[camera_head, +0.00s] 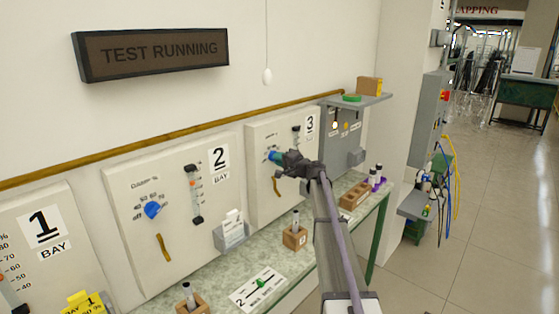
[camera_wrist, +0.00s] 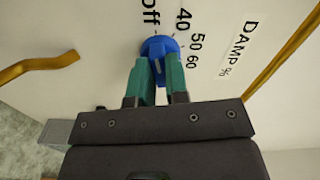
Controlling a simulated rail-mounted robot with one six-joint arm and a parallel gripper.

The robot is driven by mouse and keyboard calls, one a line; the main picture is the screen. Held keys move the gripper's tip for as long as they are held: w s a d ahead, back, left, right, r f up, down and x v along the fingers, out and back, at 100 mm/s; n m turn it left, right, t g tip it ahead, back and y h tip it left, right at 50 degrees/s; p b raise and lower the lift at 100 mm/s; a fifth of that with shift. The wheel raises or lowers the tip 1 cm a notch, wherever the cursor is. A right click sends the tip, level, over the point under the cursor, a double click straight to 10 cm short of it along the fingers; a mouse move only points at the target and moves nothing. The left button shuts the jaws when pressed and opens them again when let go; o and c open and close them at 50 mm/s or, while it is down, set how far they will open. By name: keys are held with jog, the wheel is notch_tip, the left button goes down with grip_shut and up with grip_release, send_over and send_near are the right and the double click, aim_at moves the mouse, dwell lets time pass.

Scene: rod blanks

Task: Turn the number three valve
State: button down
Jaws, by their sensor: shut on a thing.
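The number three valve is a round blue knob on the white panel marked 3 (camera_head: 256,201). In the wrist view the blue knob (camera_wrist: 155,47) sits beside a dial marked off, 40, 50, 60 and DAMP %. My gripper (camera_head: 278,157) reaches the panel from the right in the head view. In the wrist view its two teal fingers (camera_wrist: 161,72) are shut on the knob, one on each side. The fingers and gripper body hide part of the knob. A pale line shows on the knob's face between the fingertips.
Panel 2 (camera_head: 120,210) has its own blue knob (camera_head: 152,210). Panel 1 (camera_head: 20,215) is at far left. A bench (camera_head: 215,285) below holds wooden blocks with rods (camera_head: 294,238). A brass pipe (camera_head: 130,148) runs along the wall.

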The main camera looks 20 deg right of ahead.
dwell(0.3)
jog(key=c, duration=1.1)
grip_release()
jog(key=v, duration=1.1)
